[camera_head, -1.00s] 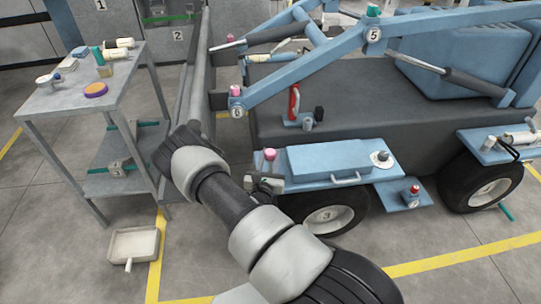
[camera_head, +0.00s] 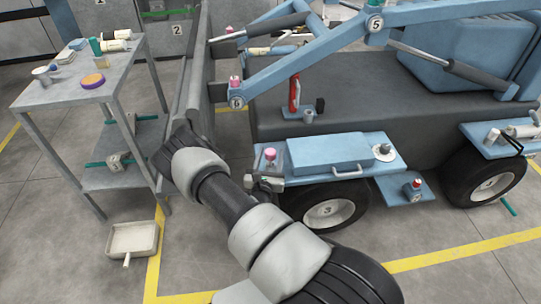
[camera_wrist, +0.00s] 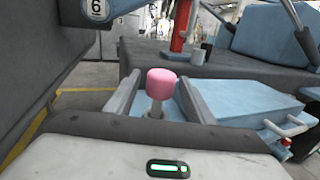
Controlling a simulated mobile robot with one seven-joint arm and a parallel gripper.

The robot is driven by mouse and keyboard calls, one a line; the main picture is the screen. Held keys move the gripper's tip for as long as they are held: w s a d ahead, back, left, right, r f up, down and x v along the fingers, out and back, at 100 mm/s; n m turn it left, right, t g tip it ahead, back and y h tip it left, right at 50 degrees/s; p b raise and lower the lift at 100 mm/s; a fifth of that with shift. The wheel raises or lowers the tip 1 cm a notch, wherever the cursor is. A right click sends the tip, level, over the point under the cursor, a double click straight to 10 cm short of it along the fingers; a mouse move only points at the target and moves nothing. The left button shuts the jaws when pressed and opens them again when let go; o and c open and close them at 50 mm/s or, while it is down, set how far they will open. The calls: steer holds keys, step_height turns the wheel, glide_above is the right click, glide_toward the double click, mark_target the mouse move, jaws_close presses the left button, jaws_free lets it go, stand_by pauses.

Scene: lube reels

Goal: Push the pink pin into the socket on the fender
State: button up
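The pink pin (camera_head: 270,154) stands upright at the left end of the blue fender (camera_head: 374,167), beside a raised blue box. In the wrist view the pin (camera_wrist: 161,83) shows a pink cap on a bare metal shaft. My gripper (camera_wrist: 157,92) is open, with one dark finger on each side of the pin and gaps beside the cap. In the head view the gripper (camera_head: 266,181) is small and partly hidden at the fender's left end.
The blue box (camera_head: 331,152) lies close to the right of the pin. A blue boom (camera_head: 300,72) with a plate marked 6 passes above. A dark upright panel (camera_head: 193,90) stands left of the gripper. A grey table (camera_head: 75,92) with small items stands further left.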

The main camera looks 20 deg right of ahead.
steer(key=p+v, duration=0.3)
steer(key=v, duration=1.4)
steer(key=shift+s+a, duration=0.1)
steer(key=shift+a, duration=0.05)
